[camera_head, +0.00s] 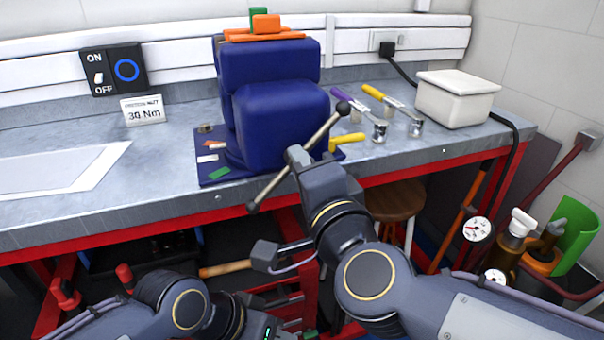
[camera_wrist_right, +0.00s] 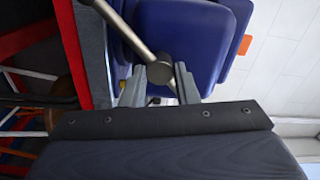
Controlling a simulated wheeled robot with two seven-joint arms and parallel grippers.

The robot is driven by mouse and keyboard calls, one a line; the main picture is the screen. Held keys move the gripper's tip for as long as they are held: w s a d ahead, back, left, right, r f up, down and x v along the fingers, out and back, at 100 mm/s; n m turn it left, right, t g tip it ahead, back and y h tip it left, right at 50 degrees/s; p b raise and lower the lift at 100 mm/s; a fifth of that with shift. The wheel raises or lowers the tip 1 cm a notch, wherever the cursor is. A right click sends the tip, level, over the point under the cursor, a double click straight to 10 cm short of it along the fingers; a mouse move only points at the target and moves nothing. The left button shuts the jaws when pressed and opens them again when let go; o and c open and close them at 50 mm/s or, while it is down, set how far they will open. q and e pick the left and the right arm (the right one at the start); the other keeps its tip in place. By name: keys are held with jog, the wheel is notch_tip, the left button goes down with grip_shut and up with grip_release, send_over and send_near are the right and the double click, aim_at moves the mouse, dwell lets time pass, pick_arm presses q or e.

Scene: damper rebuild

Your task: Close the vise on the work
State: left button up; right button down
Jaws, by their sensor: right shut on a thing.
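The blue vise (camera_head: 280,120) stands on the bench near its front edge. Orange pieces (camera_head: 266,22) and a green piece (camera_head: 253,15) sit at its top; I cannot tell which is the work or see the gap between the jaws. The vise's steel handle bar (camera_head: 328,130) slants across its front, with a dark ball at each end. My right gripper (camera_head: 298,156) is shut on the handle near its middle. In the right wrist view its fingers (camera_wrist_right: 161,88) are at the bar and its round hub (camera_wrist_right: 160,72). My left arm shows at the bottom, its gripper out of view.
Purple-handled (camera_head: 350,100) and yellow-handled (camera_head: 385,99) tools lie right of the vise, near a white lidded box (camera_head: 457,97). A white sheet (camera_head: 55,170) lies at left. A stool (camera_head: 396,200) stands under the red-edged bench.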

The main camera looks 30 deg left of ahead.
jog(key=shift+s+a+f+m, duration=0.1)
jog(key=shift+s+f+m, duration=0.15)
jog(key=shift+m, duration=0.15)
jog(key=c, duration=1.6)
grip_release()
jog(key=o, duration=0.5)
jog(key=shift+d+r, duration=0.15)
jog(key=shift+d, duration=0.05)
jog(key=v, duration=0.7)
jog(key=shift+s+d+p, duration=0.2)
jog(key=shift+d+p, duration=0.1)
jog(key=shift+p, duration=0.1)
